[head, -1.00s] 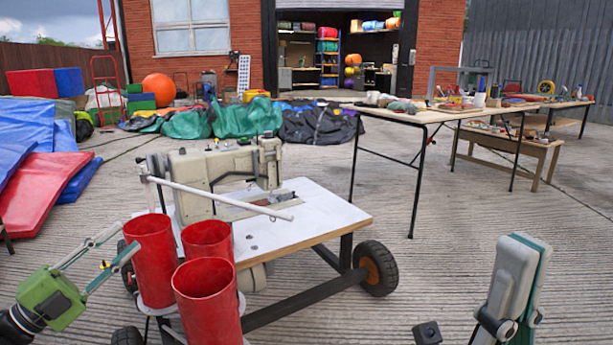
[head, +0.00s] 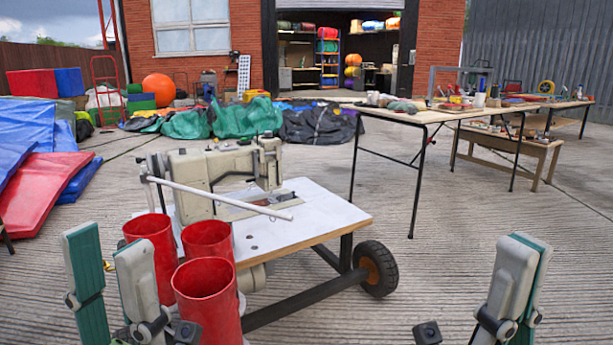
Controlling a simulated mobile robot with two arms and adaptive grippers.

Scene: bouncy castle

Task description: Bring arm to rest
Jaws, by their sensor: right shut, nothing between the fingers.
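My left gripper (head: 107,243) stands upright at the lower left of the head view. Its two fingers are apart with nothing seen between them, so it is open. Its right finger overlaps the leftmost red cup in the picture; I cannot tell whether they touch. My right gripper (head: 524,243) stands upright at the lower right, its fingers together and empty. Both grippers point up, and their lower parts are cut off by the bottom edge.
Three red cups (head: 207,290) are beside a wheeled sewing-machine table (head: 310,215) in front of me. A workbench (head: 440,115) with tools stands at back right. Blue and red mats (head: 45,190) lie at left. Concrete floor (head: 440,270) is clear between the cart and my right gripper.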

